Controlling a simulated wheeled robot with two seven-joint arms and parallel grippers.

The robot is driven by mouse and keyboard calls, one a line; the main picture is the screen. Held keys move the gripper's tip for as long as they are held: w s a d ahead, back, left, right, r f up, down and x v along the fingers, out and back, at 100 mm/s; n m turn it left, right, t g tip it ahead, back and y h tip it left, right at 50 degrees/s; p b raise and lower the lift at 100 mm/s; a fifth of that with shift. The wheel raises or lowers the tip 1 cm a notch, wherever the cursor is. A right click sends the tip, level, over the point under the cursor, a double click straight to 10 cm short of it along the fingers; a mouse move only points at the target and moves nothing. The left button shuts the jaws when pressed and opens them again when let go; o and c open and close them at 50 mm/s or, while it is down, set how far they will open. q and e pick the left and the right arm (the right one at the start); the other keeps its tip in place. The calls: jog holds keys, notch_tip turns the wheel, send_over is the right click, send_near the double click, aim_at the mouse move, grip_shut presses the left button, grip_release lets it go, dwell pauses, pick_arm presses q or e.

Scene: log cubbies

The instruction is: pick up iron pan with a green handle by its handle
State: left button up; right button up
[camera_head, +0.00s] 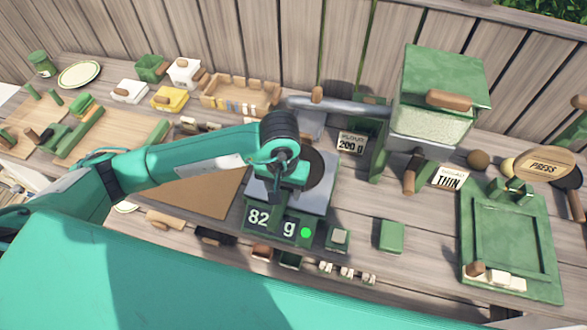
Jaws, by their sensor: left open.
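A dark round disc (320,178), which looks like the iron pan, lies on the grey metal top of the green scale (323,200). My left wrist and gripper cover its left part, so I cannot make out a green handle. My left gripper (286,186) is open and points down over the left side of the scale, beside the dark disc. I cannot tell whether its fingers touch anything. The scale's front shows "82 g" with a bright green dot. My right gripper is not in view.
A tall green box (440,85) stands behind, right of the scale. A green tray (515,245) lies at the right, near a "PRESS" disc (545,167). A brown board (205,190) lies left of the scale. Small blocks line the front edge.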

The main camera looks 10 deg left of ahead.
pick_arm(q)
notch_tip(320, 180, down, 3)
jog(key=shift+s+a+r+p, duration=0.1)
jog(key=shift+s+r+p, duration=0.05)
jog(key=shift+p, duration=0.75)
jog(key=shift+f, duration=0.65)
jog(key=shift+c, duration=0.4)
grip_shut()
jog(key=shift+r, duration=0.1)
